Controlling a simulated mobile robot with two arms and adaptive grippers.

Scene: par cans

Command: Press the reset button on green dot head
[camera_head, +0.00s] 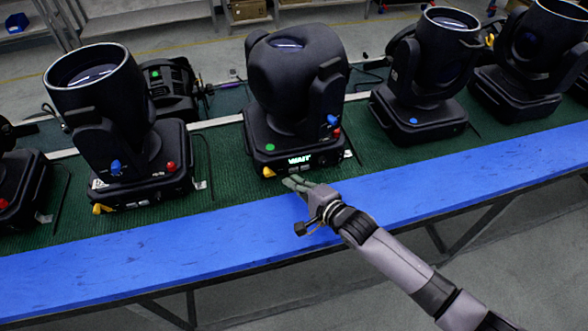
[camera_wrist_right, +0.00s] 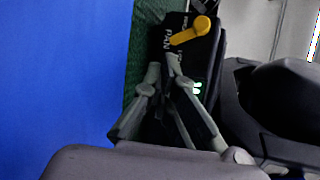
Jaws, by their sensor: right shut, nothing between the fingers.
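The green dot head is a black moving light (camera_head: 290,85) in the middle of the head view, with a green dot (camera_head: 270,147) on its base. Its lit front display (camera_head: 299,160) reads "WAIT". A yellow lever (camera_head: 268,172) is at the base's lower left corner; it also shows in the right wrist view (camera_wrist_right: 190,31). I cannot single out the reset button. My right gripper (camera_head: 288,182) is shut and empty, its fingertips close in front of the base, below the display. In the right wrist view the fingers (camera_wrist_right: 170,68) overlap the panel; contact cannot be told. My left gripper is not in view.
A head with blue and red knobs (camera_head: 105,125) stands left, and a blue dot head (camera_head: 425,80) right. Another green-dotted fixture (camera_head: 168,90) lies behind. All are on a green mat (camera_head: 225,195) behind a clear blue table edge (camera_head: 120,260).

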